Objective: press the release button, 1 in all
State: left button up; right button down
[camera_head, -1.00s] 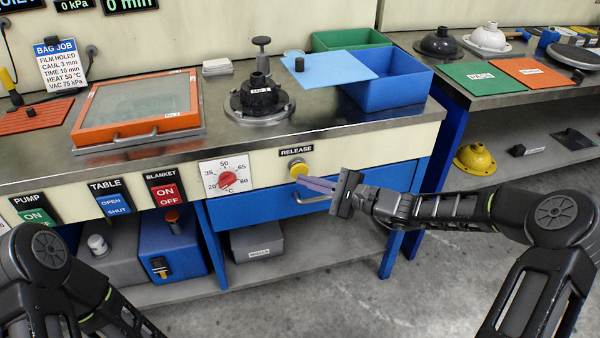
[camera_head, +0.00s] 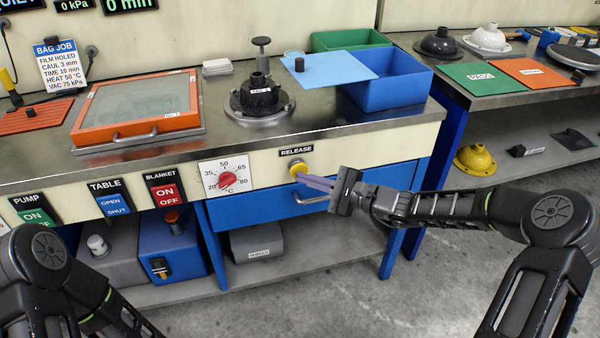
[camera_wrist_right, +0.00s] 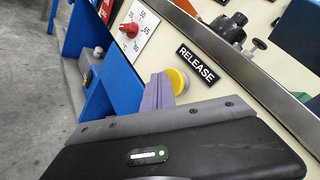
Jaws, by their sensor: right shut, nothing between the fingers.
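The release button (camera_head: 298,168) is a round yellow knob on the cream front panel of the bench, just under the black RELEASE label (camera_head: 296,151). My right gripper (camera_head: 304,178) is shut and empty, its purple fingers pointing left at the button. The fingertips overlap the button's lower right edge in the head view. In the right wrist view the yellow button (camera_wrist_right: 179,82) shows just beside the fingers (camera_wrist_right: 156,90). I cannot tell whether they touch. Of my left arm only links show at the lower left; its gripper is out of view.
A red temperature dial (camera_head: 227,180) sits left of the button. A blue drawer with a metal handle (camera_head: 312,198) lies just below it. Pump, table and blanket (camera_head: 165,188) switches are further left. The bench top edge juts above. The floor in front is clear.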

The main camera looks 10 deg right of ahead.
jog(key=shift+w, duration=0.3)
jog(key=shift+s, duration=0.1)
dwell(0.4)
jog(key=shift+s, duration=0.9)
jog(key=s+p, duration=0.1)
jog(key=s, duration=0.4)
jog(key=shift+d, duration=0.2)
dwell(0.6)
